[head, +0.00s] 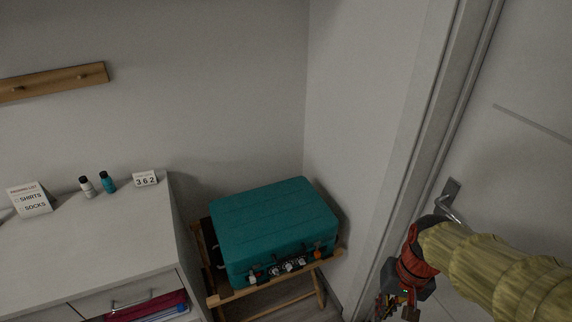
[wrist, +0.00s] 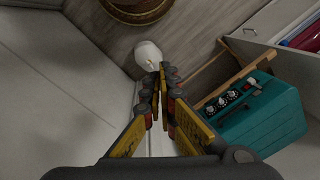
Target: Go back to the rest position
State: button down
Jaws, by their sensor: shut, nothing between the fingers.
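My gripper (head: 397,304) is at the lower right of the head view, in front of the white door. In the wrist view its two fingers (wrist: 160,92) point away from the camera and come together at the tips, shut with nothing held. My arm in a yellowish sleeve reaches in from the right edge of the head view. The gripper is apart from the teal suitcase (head: 272,225), which lies closed on a wooden luggage rack (head: 221,297). The suitcase also shows at the right of the wrist view (wrist: 262,122).
A white dresser (head: 100,245) stands at the left with an open drawer (head: 135,300), two small bottles (head: 97,184), a number card (head: 145,179) and a packing list sign (head: 30,199). A door handle (head: 449,208) is close to my arm. A white rounded object (wrist: 148,55) is beyond my fingertips.

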jog(key=s+a+r+n+t, duration=0.1)
jog(key=r+t, duration=0.1)
jog(key=r, duration=0.5)
jog(key=s+a+r+n+t+h, duration=0.1)
jog(key=a+r+n+t, duration=0.1)
jog(key=r, duration=0.5)
jog(key=shift+s+r+t+p, duration=0.35)
jog(key=shift+s+t+p, duration=0.05)
jog(key=shift+t, duration=0.4)
jog(key=shift+a+r, duration=0.1)
jog(key=shift+a, duration=0.05)
dwell(0.5)
